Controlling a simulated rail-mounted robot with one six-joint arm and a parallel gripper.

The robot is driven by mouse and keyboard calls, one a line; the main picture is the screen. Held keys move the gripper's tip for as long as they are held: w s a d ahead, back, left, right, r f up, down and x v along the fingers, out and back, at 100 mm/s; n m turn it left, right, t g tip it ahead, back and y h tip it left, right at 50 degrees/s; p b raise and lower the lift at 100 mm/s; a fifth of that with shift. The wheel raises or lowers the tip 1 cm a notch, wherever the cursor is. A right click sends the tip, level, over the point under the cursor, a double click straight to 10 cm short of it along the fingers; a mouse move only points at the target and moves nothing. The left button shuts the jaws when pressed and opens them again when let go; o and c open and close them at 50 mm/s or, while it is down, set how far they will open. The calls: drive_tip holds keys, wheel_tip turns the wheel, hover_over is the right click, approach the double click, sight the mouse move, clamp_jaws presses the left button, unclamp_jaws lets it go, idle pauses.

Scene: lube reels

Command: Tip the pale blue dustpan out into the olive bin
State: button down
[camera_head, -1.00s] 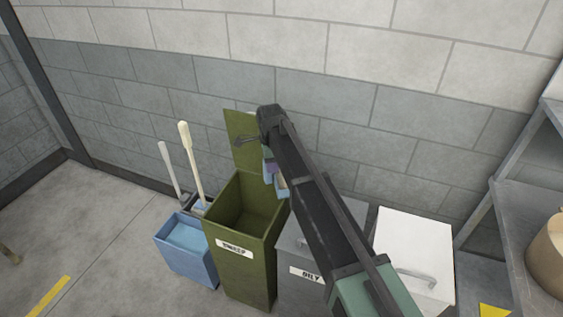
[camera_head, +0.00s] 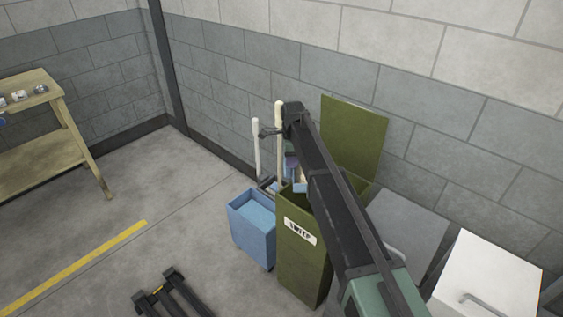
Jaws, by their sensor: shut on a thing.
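The olive bin (camera_head: 300,258) stands with its lid (camera_head: 355,137) up against the wall and a white label on its front. My arm reaches over it and hides much of its opening. My gripper (camera_head: 293,172) hangs below the arm's far end, above the bin's left rear part, mostly hidden behind the arm. It is shut on the pale blue dustpan (camera_head: 300,187), of which only a small piece shows at the bin's mouth. The dustpan's tilt and contents cannot be made out.
A blue bin (camera_head: 252,238) stands left of the olive one, with pale upright handles (camera_head: 256,150) behind it. A grey bin (camera_head: 408,222) and a white bin (camera_head: 490,275) stand to the right. A wooden table (camera_head: 45,125) is at far left.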

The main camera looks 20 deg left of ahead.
drive_tip(key=shift+w+d+y, duration=0.2)
drive_tip(key=shift+d+y, duration=0.2)
drive_tip(key=shift+d, duration=0.25)
drive_tip(key=d+y+b, duration=0.1)
drive_tip(key=d+y, duration=0.1)
drive_tip(key=w+d+g+y+b, duration=0.1)
drive_tip(key=d+y, duration=0.1)
drive_tip(key=w+d+g+y+b, duration=0.1)
drive_tip(key=d+y+b, duration=0.1)
drive_tip(key=d, duration=0.1)
drive_tip(key=shift+f+y, duration=0.15)
drive_tip(key=shift+y, duration=0.15)
drive_tip(key=shift+w+d+r+g+y+b, duration=0.1)
drive_tip(key=shift+w+d+g+y+b, duration=0.05)
drive_tip(key=shift+d+y+b, duration=0.25)
drive_tip(key=shift+w+d+r+g+y+b, duration=0.1)
drive_tip(key=shift+d+g+y+b, duration=0.15)
drive_tip(key=shift+d, duration=0.2)
wheel_tip(320, 180, up, 8)
drive_tip(key=t+h+p, duration=0.2)
drive_tip(key=h+p, duration=0.6)
drive_tip(key=p, duration=0.5)
drive_tip(key=shift+t+h, duration=0.35)
drive_tip(key=shift+t, duration=0.05)
